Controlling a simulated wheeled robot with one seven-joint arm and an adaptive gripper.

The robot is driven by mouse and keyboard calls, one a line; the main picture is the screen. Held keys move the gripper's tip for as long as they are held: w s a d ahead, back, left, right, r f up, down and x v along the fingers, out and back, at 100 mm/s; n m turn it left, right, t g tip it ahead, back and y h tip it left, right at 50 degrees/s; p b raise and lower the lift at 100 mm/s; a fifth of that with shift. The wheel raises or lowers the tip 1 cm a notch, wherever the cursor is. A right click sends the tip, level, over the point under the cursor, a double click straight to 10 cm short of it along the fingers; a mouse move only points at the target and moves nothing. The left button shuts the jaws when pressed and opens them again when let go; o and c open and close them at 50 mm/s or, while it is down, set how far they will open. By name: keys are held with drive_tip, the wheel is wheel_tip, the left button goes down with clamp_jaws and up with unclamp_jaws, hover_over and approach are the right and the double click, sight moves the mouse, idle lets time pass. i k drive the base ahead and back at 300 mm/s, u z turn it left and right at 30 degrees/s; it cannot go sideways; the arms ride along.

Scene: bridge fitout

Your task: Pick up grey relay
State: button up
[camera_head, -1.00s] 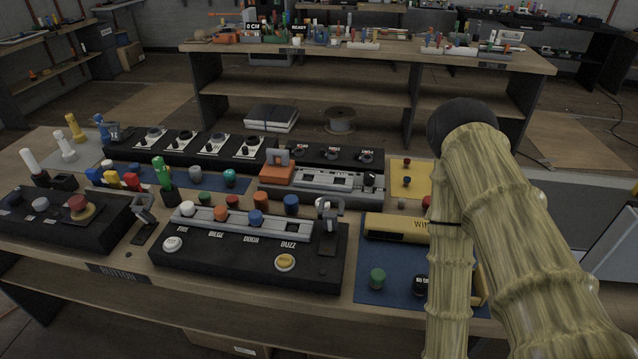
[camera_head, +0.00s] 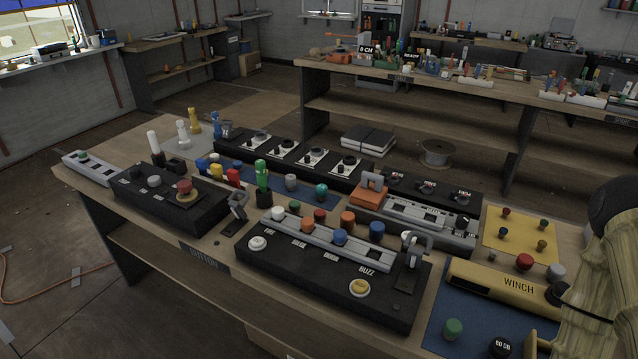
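No part can be named as the grey relay with certainty. A small grey cylinder-like part (camera_head: 291,182) stands on the blue mat (camera_head: 305,197) behind the front black panel, between a green-capped part (camera_head: 262,177) and a teal part (camera_head: 321,192). A second grey piece (camera_head: 556,271) stands at the right, beside a red knob (camera_head: 524,262). My arm reaches in at the right edge, over the right end of the bench. My gripper is not in view, so what it holds does not show.
The black button panel (camera_head: 300,268) fills the front of the bench, with another black panel (camera_head: 150,205) to its left. A yellow WINCH box (camera_head: 510,286) lies at the right, near my arm. Bare floor (camera_head: 90,290) lies left of the bench.

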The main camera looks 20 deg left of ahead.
sight(290, 179)
drive_tip(key=z, duration=2.05)
drive_tip(key=k, duration=1.7)
drive_tip(key=u, duration=2.45)
drive_tip(key=i, duration=0.35)
drive_tip(key=u, duration=0.05)
